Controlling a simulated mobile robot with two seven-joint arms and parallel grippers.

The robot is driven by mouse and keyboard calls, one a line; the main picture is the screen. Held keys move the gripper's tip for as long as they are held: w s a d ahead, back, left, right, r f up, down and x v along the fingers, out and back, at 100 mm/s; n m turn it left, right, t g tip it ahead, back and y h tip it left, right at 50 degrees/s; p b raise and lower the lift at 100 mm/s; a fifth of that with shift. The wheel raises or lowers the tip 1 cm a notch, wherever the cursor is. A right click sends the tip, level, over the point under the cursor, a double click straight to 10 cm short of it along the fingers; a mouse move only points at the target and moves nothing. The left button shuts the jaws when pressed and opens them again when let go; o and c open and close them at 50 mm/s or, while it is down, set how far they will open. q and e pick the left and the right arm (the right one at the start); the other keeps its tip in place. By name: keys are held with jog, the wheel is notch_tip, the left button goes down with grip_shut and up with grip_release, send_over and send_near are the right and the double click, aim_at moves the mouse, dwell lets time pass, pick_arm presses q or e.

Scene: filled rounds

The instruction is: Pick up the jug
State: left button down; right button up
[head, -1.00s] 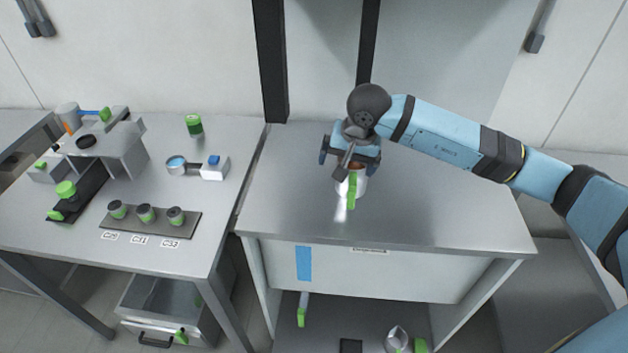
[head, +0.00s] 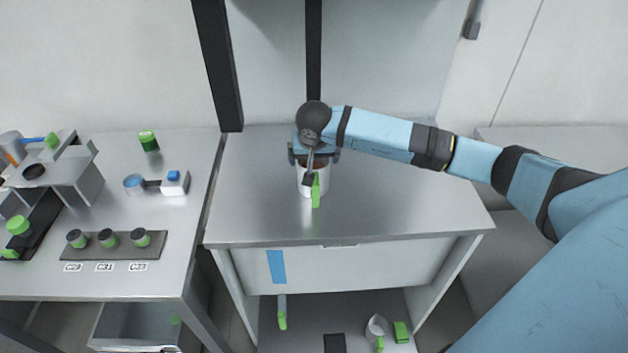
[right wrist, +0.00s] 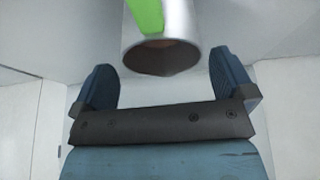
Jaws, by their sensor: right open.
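The jug (head: 324,182) is a pale metal cylinder with a green handle and brown contents. It stands upright on the steel worktop. My left gripper is not in view.
The worktop (head: 420,205) around the jug is otherwise clear. A left table (head: 110,275) holds a rack (head: 120,243) with several green-banded cups, a green-topped canister (head: 148,141) and a machine (head: 85,175). A spouted metal pitcher (head: 376,326) is on the shelf below.

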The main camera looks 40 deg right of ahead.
aim_at(314, 162)
jog(key=x, duration=0.4)
jog(key=shift+f+p, duration=0.15)
jog(key=shift+p, duration=0.15)
jog(key=c, duration=0.9)
jog(key=shift+w, duration=0.1)
jog(key=shift+c, duration=0.7)
